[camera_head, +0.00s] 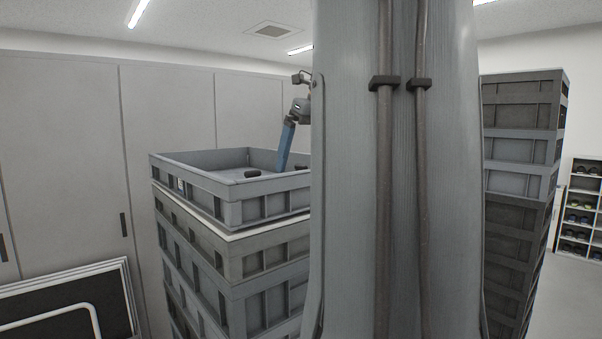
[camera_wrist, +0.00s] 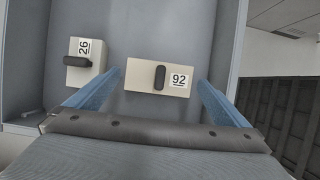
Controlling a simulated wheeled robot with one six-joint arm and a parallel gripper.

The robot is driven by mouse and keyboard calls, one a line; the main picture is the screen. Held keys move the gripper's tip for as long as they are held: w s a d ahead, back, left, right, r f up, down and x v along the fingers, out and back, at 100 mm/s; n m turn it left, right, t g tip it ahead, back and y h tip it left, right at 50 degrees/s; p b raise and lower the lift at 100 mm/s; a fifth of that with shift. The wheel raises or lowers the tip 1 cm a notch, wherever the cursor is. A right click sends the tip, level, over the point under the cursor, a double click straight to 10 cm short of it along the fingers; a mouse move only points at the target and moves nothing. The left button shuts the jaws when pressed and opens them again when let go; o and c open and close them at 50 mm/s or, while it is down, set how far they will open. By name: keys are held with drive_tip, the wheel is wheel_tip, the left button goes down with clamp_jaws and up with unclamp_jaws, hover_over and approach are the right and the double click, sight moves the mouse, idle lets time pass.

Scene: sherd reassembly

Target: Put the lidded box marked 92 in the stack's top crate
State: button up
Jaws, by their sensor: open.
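The lidded box marked 92 (camera_wrist: 145,83) is cream with a dark lid handle and sits inside the grey top crate (camera_head: 266,209) of the left stack. My gripper (camera_wrist: 160,77) is open, with its blue fingertips on either side of this box in the wrist view. A gap shows between each finger and the box, and nothing is held. In the camera_head view a blue finger of my gripper (camera_head: 282,160) reaches down into the crate. Two dark handles show just over the crate's near rim; the box bodies are hidden there.
A second cream box marked 26 (camera_wrist: 86,67) sits to the left in the same crate, close to the left finger. Another tall crate stack (camera_head: 520,180) stands at right, partly behind my arm. Grey cabinets (camera_head: 60,150) line the back; a shelf (camera_head: 580,215) stands far right.

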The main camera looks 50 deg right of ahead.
drive_tip(key=b+v, duration=0.1)
drive_tip(key=v, duration=0.7)
idle(0.4)
